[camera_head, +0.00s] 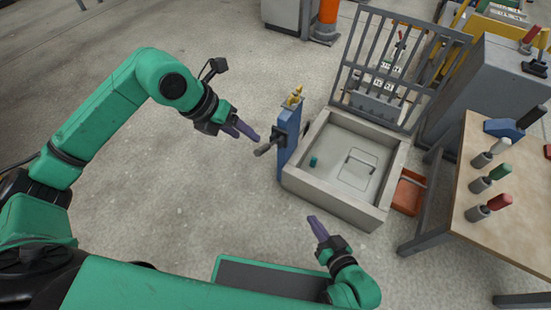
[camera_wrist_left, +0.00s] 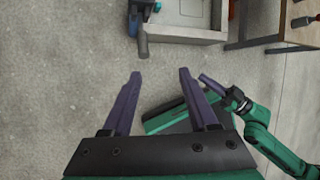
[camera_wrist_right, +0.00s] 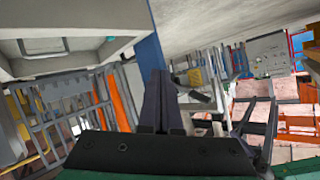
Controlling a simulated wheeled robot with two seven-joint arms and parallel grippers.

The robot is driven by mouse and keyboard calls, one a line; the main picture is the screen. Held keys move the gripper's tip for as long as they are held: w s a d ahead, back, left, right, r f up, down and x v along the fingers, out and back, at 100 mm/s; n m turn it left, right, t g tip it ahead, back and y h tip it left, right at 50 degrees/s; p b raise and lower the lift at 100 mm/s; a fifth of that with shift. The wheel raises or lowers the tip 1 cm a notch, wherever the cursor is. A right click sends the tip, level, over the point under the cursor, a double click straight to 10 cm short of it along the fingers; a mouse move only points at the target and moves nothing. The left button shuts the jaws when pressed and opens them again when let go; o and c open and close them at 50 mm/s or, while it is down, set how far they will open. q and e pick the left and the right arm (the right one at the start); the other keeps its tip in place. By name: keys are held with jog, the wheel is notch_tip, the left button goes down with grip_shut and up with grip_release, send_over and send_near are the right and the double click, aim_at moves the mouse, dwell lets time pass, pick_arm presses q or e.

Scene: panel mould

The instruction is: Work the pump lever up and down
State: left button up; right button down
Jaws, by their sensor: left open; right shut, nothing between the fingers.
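The pump is a blue post (camera_head: 288,143) at the left side of the grey mould box. Its lever (camera_head: 264,150) has a grey, rounded handle and sticks out to the left, tilted a little downward. My left gripper (camera_head: 246,131) is open and empty, just left of the lever and apart from it. In the left wrist view the lever handle (camera_wrist_left: 143,45) is ahead of the open fingers (camera_wrist_left: 160,76), with nothing between them. My right gripper (camera_head: 313,222) is shut and empty in front of the box. Its closed fingers (camera_wrist_right: 159,78) partly cover the blue post in the right wrist view.
The mould box (camera_head: 375,205) has a raised barred lid (camera_head: 397,72) at its back. A wooden table (camera_head: 500,235) with several handled tools stands at the right. An orange-red bin (camera_head: 408,192) lies between box and table. The floor at the left is clear.

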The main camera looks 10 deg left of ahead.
pick_arm(q)
jog(key=a+f+y, duration=0.1)
jog(key=f, duration=0.1)
jog(key=b, duration=0.2)
send_over(256, 151)
jog(key=s+a, duration=0.2)
notch_tip(256, 151, down, 5)
jog(key=b+x, duration=0.1)
jog(key=x, duration=0.3)
jog(key=shift+w+d, duration=0.15)
pick_arm(e)
jog(key=w+r+t+y, duration=0.1)
jog(key=w+r+t, duration=0.5)
jog(key=w+r, duration=0.55)
pick_arm(q)
jog(key=b+x, duration=0.1)
jog(key=x, duration=0.2)
jog(key=shift+w+f+b, duration=0.15)
jog(key=shift+f+b, duration=0.1)
jog(key=shift+b, duration=0.1)
jog(key=shift+f, duration=0.1)
grip_shut()
pick_arm(e)
notch_tip(256, 151, up, 15)
jog(key=w+d+n+t+y, duration=0.1)
jog(key=w+d+t, duration=0.1)
jog(key=t, duration=0.2)
jog(key=shift+t+y, duration=0.3)
jog(key=shift+t, duration=0.1)
